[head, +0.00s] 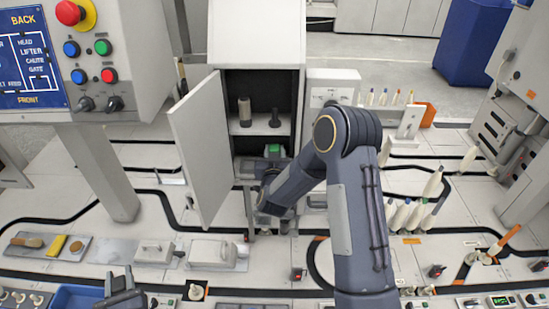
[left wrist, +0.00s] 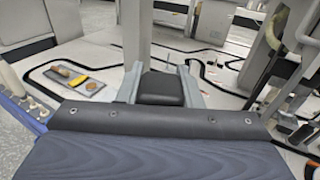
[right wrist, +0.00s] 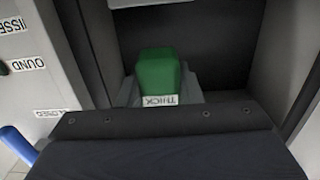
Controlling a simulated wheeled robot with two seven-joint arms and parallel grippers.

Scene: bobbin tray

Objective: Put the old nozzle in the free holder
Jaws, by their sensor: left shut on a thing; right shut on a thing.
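My right gripper (head: 272,158) reaches into the lower compartment of the open cabinet (head: 254,22). It is shut on a green block (head: 274,149) with a label that seems to read THICK, upside down in the right wrist view (right wrist: 158,70). Whether the block touches the compartment floor is hidden. My left gripper (head: 122,284) is low at the front left, shut on a dark block (left wrist: 161,88). I cannot tell which held piece, if either, is the old nozzle. Two dark upright pieces, one taller (head: 245,112) and one shorter (head: 275,118), stand on the upper shelf (head: 258,128).
The cabinet door (head: 200,145) stands open to the left. A control panel (head: 95,60) is at upper left, and a blue bin (head: 72,296) is beside my left gripper. Several white bottles (head: 410,215) stand at right. A tray with a yellow block (head: 55,245) lies at left.

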